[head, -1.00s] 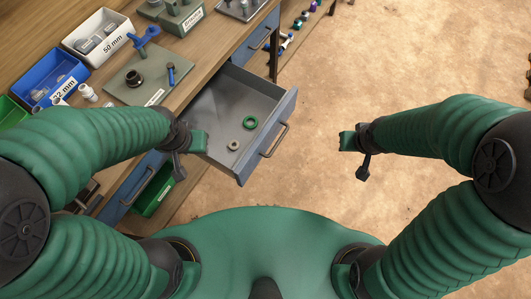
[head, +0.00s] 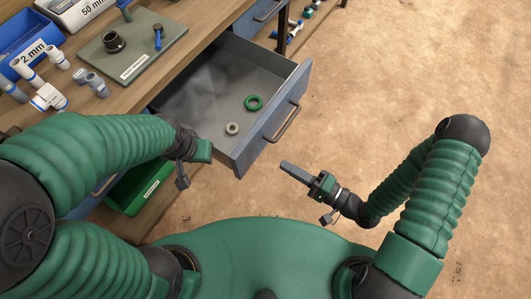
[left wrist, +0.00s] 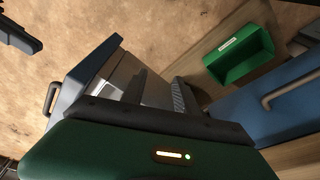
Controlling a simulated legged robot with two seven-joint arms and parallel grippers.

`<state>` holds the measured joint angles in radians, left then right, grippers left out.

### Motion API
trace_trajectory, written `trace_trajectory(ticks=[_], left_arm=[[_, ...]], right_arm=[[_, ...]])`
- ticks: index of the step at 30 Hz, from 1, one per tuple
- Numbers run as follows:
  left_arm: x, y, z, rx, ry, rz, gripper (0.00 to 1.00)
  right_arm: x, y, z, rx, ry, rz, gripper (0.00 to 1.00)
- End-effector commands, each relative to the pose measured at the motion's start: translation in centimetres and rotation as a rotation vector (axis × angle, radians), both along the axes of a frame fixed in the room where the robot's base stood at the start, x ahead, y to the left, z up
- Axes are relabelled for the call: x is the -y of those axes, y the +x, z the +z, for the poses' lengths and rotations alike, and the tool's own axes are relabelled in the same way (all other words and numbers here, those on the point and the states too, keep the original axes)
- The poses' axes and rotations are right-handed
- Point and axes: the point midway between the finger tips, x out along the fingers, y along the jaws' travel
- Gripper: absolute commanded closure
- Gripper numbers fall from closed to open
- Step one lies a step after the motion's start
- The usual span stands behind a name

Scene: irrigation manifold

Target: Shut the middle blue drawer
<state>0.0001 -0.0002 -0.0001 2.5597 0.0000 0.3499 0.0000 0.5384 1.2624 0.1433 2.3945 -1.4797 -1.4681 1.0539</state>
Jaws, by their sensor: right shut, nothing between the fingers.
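The middle blue drawer (head: 262,138) stands pulled out from the bench in the head view, with a bar handle (head: 287,122) on its front. A green ring (head: 254,103) and a smaller beige ring (head: 232,128) lie inside. My right gripper (head: 284,165) is shut and empty, just outside the drawer front and apart from it, pointing toward it. My left gripper (head: 205,150) is beside the drawer's near side; its fingers show apart in the left wrist view (left wrist: 157,92), with nothing seen between them. The drawer also shows there (left wrist: 85,75), partly hidden by the gripper.
The wooden bench top (head: 185,70) carries a grey-green plate (head: 130,48) with fittings, a blue bin (head: 28,42) and loose pipe fittings. A green bin (head: 140,190) sits low beside the drawer. Another blue drawer front (left wrist: 285,100) is near my left gripper. The floor at right is clear.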

Motion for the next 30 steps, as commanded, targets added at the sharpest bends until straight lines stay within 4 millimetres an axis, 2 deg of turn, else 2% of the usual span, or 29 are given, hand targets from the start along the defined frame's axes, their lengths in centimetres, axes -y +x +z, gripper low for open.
trace_trajectory(ticks=[6, 12, 30], left_arm=[[0.0, 0.0, -0.5, 0.0, 0.0, 0.0, 0.64], [0.0, 0.0, -0.8, -0.001, 0.0, 0.0, 0.64], [0.0, 0.0, -0.8, -0.001, 0.0, 0.0, 0.64]], right_arm=[[-4.2, 2.3, -0.1, 0.002, -0.001, 0.004, 1.0], [-6.6, 3.8, -0.1, 0.001, -0.002, 0.002, 1.0], [-7.6, 4.4, 0.0, 0.003, -0.001, 0.0, 1.0]])
